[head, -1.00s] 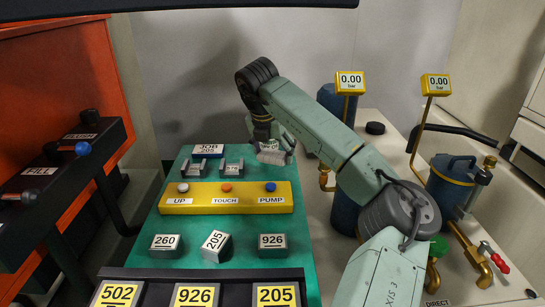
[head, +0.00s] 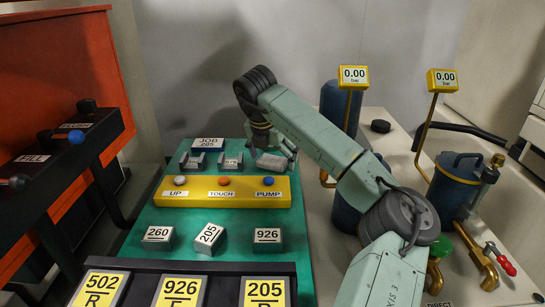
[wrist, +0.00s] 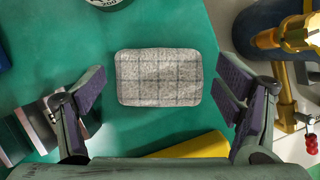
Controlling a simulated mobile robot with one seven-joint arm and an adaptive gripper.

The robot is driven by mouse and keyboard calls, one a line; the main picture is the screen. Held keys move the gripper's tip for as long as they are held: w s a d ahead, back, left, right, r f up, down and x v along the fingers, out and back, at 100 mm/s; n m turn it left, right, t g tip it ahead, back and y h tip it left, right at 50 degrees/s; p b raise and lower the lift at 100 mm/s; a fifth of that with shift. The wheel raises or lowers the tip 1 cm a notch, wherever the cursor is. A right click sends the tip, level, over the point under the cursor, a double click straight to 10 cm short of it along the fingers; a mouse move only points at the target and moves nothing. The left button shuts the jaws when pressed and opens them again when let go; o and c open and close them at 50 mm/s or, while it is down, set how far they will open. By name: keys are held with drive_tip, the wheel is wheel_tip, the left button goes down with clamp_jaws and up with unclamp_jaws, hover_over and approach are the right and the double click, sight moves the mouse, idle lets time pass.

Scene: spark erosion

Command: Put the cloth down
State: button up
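The cloth (wrist: 158,77) is a grey checked, rounded rectangle. In the wrist view it lies flat on the green bench top (wrist: 175,22), between my fingers and touching neither. In the head view the cloth (head: 271,162) lies at the back right of the green top, just behind the yellow button bar. My gripper (wrist: 160,92) is open and empty, with the fingers wide apart on either side of the cloth. In the head view my gripper (head: 272,146) is right above the cloth, partly hidden by my arm.
The yellow bar (head: 223,192) with UP, TOUCH and PUMP buttons is in front of the cloth. Metal holders (head: 231,161) and the JOB 205 sign (head: 208,144) are left of it. Several labelled blocks (head: 209,236) stand nearer. A blue canister (head: 454,182) and brass pipes are at right.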

idle(0.3)
drive_tip(key=shift+r, duration=0.25)
drive_tip(key=b+v, duration=0.2)
drive_tip(key=v, duration=0.9)
drive_tip(key=shift+s+r, duration=0.15)
drive_tip(key=shift+r, duration=0.25)
